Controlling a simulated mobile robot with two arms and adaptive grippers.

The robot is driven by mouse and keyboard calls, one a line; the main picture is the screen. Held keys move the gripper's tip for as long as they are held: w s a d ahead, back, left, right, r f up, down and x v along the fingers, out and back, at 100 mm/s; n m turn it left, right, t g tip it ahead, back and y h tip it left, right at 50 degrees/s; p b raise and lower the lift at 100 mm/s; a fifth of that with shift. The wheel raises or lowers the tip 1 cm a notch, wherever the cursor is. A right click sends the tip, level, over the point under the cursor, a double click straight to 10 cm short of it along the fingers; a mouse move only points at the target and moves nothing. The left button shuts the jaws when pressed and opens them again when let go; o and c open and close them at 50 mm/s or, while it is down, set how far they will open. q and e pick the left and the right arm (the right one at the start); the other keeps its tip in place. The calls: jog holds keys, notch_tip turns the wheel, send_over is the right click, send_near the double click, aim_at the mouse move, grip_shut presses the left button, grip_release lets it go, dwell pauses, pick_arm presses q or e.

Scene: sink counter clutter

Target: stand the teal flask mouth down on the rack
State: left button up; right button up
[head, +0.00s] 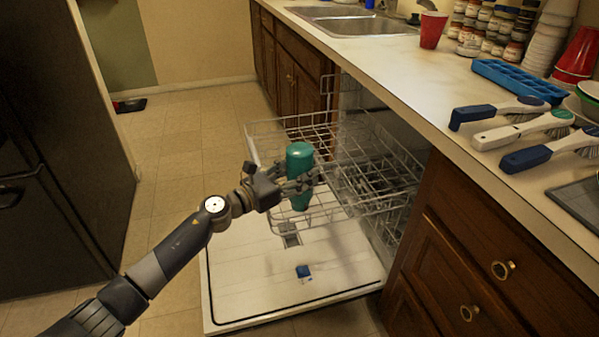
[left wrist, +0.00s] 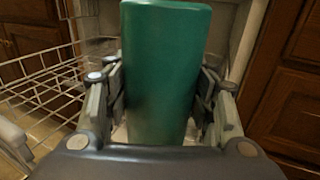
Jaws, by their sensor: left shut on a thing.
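The teal flask (head: 299,157) is roughly upright in my left gripper (head: 303,180), with its rounded end up in the head view. The left gripper is shut on the flask's body. The flask (left wrist: 163,70) also fills the middle of the left wrist view, between the two fingers. In the head view the flask is in front of the wire dishwasher rack (head: 262,132), which is pulled out over the open door. I cannot tell whether the flask's lower end touches the rack. The mouth cannot be made out. My right gripper is not in view.
The counter (head: 400,70) at right holds several brushes (head: 525,132), a blue tray (head: 518,80) and a red cup (head: 432,30). Wooden cabinets flank the dishwasher.

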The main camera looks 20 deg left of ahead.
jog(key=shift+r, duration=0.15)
pick_arm(q)
jog(key=o, duration=1.3)
jog(key=shift+o, duration=0.2)
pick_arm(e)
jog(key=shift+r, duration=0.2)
pick_arm(q)
jog(key=shift+s+f, duration=0.1)
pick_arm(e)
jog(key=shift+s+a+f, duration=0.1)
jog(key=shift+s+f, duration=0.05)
pick_arm(q)
jog(key=v, duration=1.2)
